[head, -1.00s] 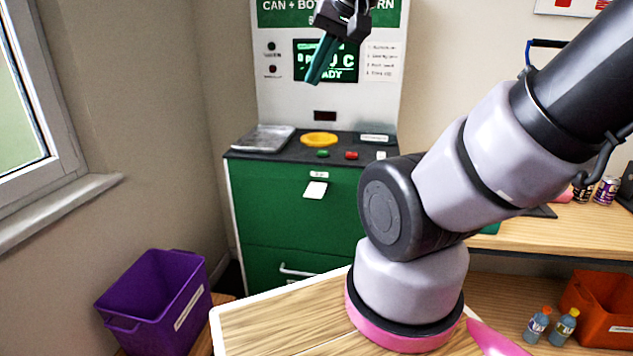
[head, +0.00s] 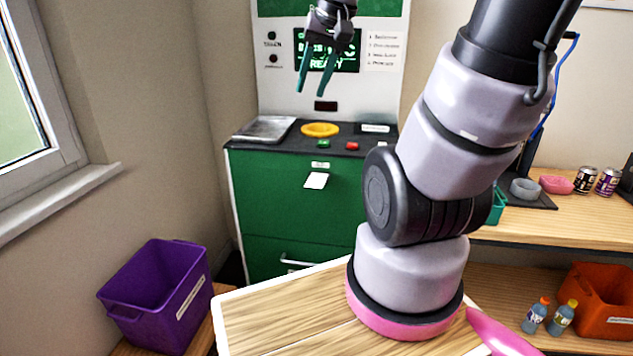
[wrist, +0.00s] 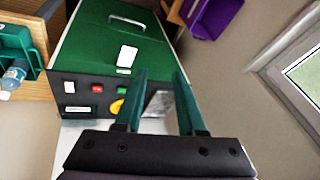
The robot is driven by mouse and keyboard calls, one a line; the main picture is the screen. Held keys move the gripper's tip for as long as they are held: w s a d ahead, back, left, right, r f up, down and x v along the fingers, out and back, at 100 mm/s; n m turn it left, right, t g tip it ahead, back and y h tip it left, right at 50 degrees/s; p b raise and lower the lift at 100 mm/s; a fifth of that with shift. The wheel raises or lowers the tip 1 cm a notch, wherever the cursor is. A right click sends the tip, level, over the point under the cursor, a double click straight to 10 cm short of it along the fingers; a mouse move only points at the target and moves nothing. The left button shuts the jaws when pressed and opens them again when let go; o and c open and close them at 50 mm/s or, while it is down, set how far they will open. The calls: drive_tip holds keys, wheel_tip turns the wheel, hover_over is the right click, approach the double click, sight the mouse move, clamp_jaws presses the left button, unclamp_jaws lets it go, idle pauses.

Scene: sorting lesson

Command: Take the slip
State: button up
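The slip (head: 316,181) is a small white paper that sticks out of the green front of the can-and-bottle return machine (head: 270,200), just below a small label. It also shows in the wrist view (wrist: 128,54), left of my fingers. My gripper (head: 313,86) is in front of the machine's upright panel, above the dark counter top and well above the slip. Its two teal fingers point down and stand apart with nothing between them. In the wrist view my gripper (wrist: 160,76) is also open and empty, apart from the slip.
The counter holds a metal tray (head: 264,129), a yellow ring (head: 320,129), and green and red buttons (head: 352,146). A purple crate (head: 155,295) stands at lower left. Cans (head: 586,180) and bowls are on the right bench; bottles and an orange crate (head: 600,300) are below.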

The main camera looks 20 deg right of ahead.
drive_tip(key=w+d+f+g+y, duration=0.1)
drive_tip(key=w+d+f+g, duration=0.15)
drive_tip(key=f, duration=0.25)
drive_tip(key=w+d+f+g, duration=0.1)
drive_tip(key=w+d+f, duration=0.1)
drive_tip(key=w+f, duration=0.3)
drive_tip(key=m+t+y, duration=0.3)
drive_tip(key=t+y, duration=0.6)
drive_tip(key=y, duration=0.3)
approach(317, 180)
drive_tip(key=a, duration=0.3)
drive_tip(key=shift+m+t, duration=0.25)
drive_tip(key=shift+m, duration=0.05)
drive_tip(key=x, duration=0.5)
drive_tip(key=shift+s+a+f, duration=0.15)
drive_tip(key=shift+s+f, duration=0.05)
drive_tip(key=shift+s, duration=0.1)
drive_tip(key=shift+x, duration=2.8)
drive_tip(key=shift+s+a, duration=0.1)
drive_tip(key=shift+s, duration=0.05)
drive_tip(key=shift+c, duration=0.3)
clamp_jaws()
